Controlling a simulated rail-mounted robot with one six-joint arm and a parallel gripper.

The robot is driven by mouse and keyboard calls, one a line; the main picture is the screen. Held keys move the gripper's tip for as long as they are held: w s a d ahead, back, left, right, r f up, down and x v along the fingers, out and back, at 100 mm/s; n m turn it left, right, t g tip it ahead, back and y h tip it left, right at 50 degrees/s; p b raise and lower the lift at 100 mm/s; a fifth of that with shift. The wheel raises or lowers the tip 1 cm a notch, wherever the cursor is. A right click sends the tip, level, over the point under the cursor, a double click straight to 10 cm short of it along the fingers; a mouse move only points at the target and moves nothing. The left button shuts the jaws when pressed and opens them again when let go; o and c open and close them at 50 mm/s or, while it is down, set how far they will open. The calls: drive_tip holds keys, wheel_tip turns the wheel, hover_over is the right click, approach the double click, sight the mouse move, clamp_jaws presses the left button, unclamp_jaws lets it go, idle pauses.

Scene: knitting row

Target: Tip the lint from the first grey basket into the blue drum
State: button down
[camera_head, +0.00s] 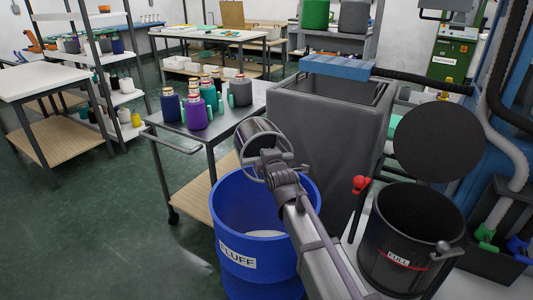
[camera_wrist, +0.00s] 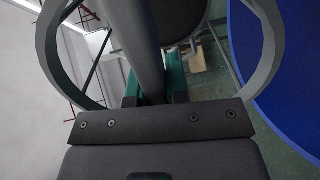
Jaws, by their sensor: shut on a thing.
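The blue drum (camera_head: 238,262), labelled FLUFF, stands open on the floor below my arm. A pale patch (camera_head: 265,234) shows inside it. My gripper (camera_head: 270,160) is above the drum's far rim. It is shut on a grey rod-like part (camera_wrist: 145,45), which appears to belong to the grey basket (camera_head: 258,132). The basket looks tilted beyond the gripper, and I cannot see whether lint is in it. Grey hoops (camera_wrist: 265,45) curve on both sides in the wrist view. There the drum (camera_wrist: 290,70) fills the right edge.
A trolley (camera_head: 192,128) with several yarn cones stands behind the drum. A large grey bin (camera_head: 325,135) is close beyond the gripper. A black open container (camera_head: 405,235) with a raised round lid (camera_head: 438,140) stands at right. The green floor at left is clear.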

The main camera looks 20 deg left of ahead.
drive_tip(key=shift+r+g+h+p, duration=0.65)
drive_tip(key=shift+r+p, duration=0.9)
drive_tip(key=shift+p, duration=1.1)
drive_tip(key=shift+r+g+h+p, duration=0.35)
drive_tip(key=shift+r+g+p, duration=0.9)
drive_tip(key=shift+p, duration=1.35)
wheel_tip(320, 180, up, 5)
drive_tip(key=g+h+p, duration=0.1)
drive_tip(key=p, duration=0.3)
drive_tip(key=g+h+p, duration=0.1)
drive_tip(key=p, duration=0.4)
drive_tip(key=shift+s+r+g, duration=0.1)
drive_tip(key=shift+r+g, duration=0.1)
drive_tip(key=shift+g, duration=0.1)
wheel_tip(320, 180, up, 6)
drive_tip(key=s+g+h+p, duration=0.1)
drive_tip(key=g+h+p, duration=0.3)
drive_tip(key=g+p, duration=0.3)
drive_tip(key=p, duration=0.4)
drive_tip(key=shift+d+h, duration=0.4)
